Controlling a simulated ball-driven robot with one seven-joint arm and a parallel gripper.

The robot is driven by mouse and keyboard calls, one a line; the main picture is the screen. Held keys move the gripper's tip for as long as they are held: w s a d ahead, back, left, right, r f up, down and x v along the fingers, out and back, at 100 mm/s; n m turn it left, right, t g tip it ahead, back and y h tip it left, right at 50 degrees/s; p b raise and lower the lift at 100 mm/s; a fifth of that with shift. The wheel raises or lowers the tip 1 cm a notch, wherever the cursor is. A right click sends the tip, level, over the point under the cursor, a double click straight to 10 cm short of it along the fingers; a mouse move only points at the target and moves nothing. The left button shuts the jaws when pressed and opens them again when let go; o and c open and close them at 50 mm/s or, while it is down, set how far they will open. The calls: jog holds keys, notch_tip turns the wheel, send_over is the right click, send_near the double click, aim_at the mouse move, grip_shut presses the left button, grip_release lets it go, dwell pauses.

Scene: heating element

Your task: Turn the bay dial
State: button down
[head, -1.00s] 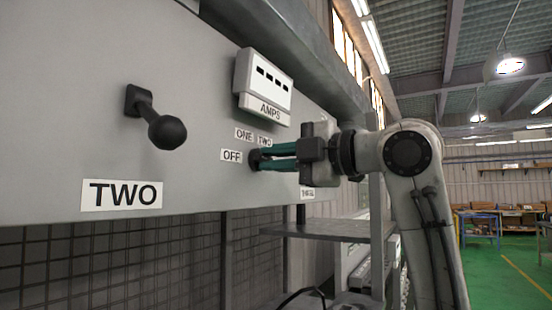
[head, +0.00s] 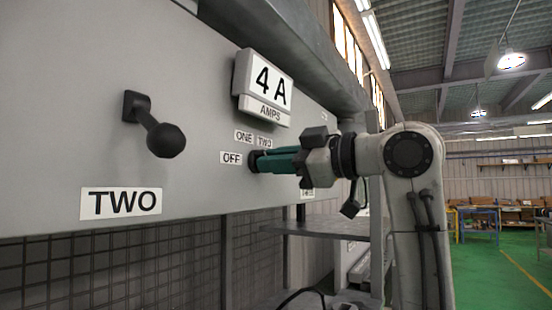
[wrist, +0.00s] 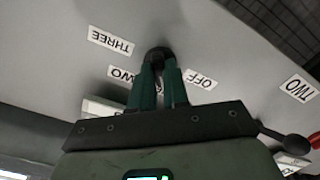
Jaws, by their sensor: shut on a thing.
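The bay dial (head: 252,162) is a small black knob on the grey panel, ringed by the labels OFF (head: 231,158), ONE (head: 244,136) and TWO (head: 265,142). My gripper (head: 262,160), with green fingers, reaches in from the right and is shut on the dial. In the wrist view the dial (wrist: 157,53) shows between the fingertips, and the THREE label (wrist: 110,41) is readable upside down. The dial's pointer is hidden, so its exact setting cannot be told. The AMPS meter (head: 264,84) above reads 4 A.
A lever with a black ball end (head: 165,140) sticks out of the panel at left, above a large TWO sign (head: 121,203). A metal shelf (head: 325,230) stands below my gripper. Open green floor (head: 505,270) lies at the far right.

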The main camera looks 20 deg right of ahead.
jog(key=shift+f+m, duration=0.15)
jog(key=shift+m, duration=0.55)
jog(key=c, duration=1.1)
grip_release()
jog(key=b+v, duration=0.3)
jog(key=v, duration=0.8)
